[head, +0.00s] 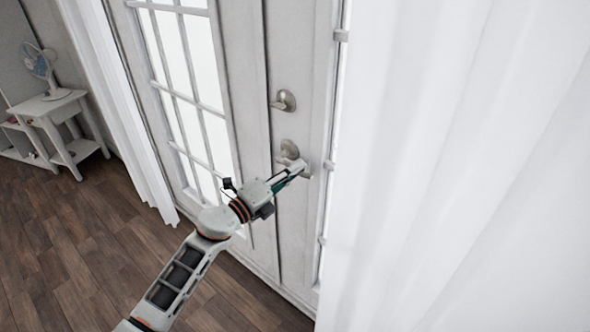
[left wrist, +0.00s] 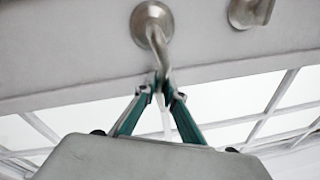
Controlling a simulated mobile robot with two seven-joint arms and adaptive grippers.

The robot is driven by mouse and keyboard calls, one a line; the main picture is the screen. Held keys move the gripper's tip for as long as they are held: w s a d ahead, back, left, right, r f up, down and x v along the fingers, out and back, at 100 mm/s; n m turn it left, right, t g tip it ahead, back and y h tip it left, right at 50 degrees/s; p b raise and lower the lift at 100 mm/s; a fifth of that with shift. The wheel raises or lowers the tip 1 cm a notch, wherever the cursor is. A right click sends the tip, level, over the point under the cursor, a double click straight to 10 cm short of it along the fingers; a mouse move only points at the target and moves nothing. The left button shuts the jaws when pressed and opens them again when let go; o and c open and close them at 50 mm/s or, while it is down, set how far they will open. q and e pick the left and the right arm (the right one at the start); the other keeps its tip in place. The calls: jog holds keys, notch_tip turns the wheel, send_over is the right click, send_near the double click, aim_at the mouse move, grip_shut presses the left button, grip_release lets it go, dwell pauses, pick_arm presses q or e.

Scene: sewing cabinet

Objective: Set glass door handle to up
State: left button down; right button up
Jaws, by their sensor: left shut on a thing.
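The white glass door (head: 236,60) has a metal lever handle (head: 290,152) on its stile, below a second metal fitting (head: 283,100). My left gripper (head: 298,167) is at the lever and covers part of it. In the left wrist view, the handle (left wrist: 155,30) has a round base and a lever that runs down between the fingertips of my left gripper (left wrist: 162,88). The fingers are shut on the lever near its end. The second fitting (left wrist: 250,10) shows at the top right of that view. My right gripper is not in view.
A white curtain (head: 470,180) hangs close on the right, and another curtain (head: 115,90) hangs left of the door. A white side table (head: 50,107) with a fan (head: 42,68) stands at the far left. The wooden floor (head: 70,240) is clear at the lower left.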

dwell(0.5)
pick_arm(q)
jog(key=c, duration=2.1)
grip_release()
jog(key=shift+r, duration=0.1)
jog(key=v, duration=1.2)
jog(key=s+a+f+n+t+y, duration=0.1)
jog(key=s+a+f+n+y, duration=0.35)
jog(key=f+n, duration=0.4)
jog(key=s+a+f+n+t+y, duration=0.2)
jog(key=s+a+f+n+y, duration=0.35)
jog(key=n, duration=0.45)
jog(key=s+a+f+n+g+y, duration=0.1)
jog(key=s+a+f+n+g, duration=0.2)
jog(key=s+f, duration=1.1)
jog(key=s+n+g, duration=0.2)
jog(key=n, duration=0.3)
jog(key=shift+s+n+g, duration=0.3)
jog(key=shift+s+n, duration=0.05)
